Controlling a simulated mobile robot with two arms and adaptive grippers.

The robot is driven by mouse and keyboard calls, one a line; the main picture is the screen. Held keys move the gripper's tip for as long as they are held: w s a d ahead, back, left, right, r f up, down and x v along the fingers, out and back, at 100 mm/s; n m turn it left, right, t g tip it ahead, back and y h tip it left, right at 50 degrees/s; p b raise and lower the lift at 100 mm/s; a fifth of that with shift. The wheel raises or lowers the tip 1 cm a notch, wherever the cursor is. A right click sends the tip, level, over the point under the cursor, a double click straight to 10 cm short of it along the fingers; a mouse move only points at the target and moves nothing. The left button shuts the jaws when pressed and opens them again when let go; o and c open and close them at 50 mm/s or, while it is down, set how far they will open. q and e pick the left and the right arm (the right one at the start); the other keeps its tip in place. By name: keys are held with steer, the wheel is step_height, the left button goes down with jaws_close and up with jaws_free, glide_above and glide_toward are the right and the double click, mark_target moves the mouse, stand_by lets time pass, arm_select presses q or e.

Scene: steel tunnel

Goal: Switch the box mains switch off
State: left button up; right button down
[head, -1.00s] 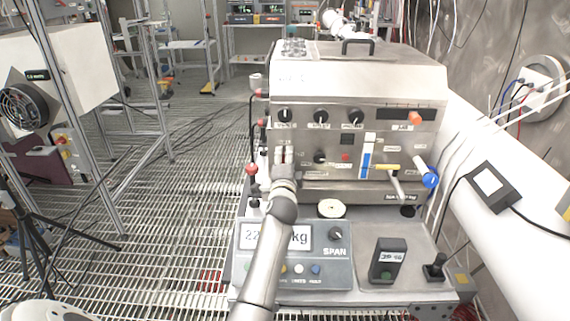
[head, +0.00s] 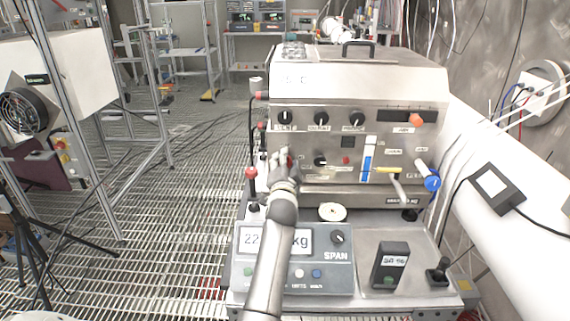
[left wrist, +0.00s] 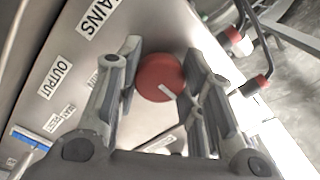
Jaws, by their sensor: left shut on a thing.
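The box (head: 350,85) is a steel cabinet with a front panel of knobs and switches. Its mains switch is a round red knob (left wrist: 158,74) with a white pointer mark, which slants toward the lower right in the left wrist view. A label reading MAINS (left wrist: 101,16) is beside it. My left gripper (head: 281,156) is at the panel's left part, its two fingers on either side of the red knob, shut on it. In the head view the gripper hides most of the knob. My right gripper is not in view.
A scale with a display (head: 275,238) and a dark handheld unit (head: 389,264) stand in front of the panel. A large white pipe (head: 500,200) runs along the right. Grating floor (head: 180,200) is open at left.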

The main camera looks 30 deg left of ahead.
arm_select(q)
steer(key=o, duration=1)
steer(key=shift+o, duration=0.2)
steer(key=shift+d, duration=0.1)
steer(key=v, duration=0.7)
steer(key=shift+s, duration=0.2)
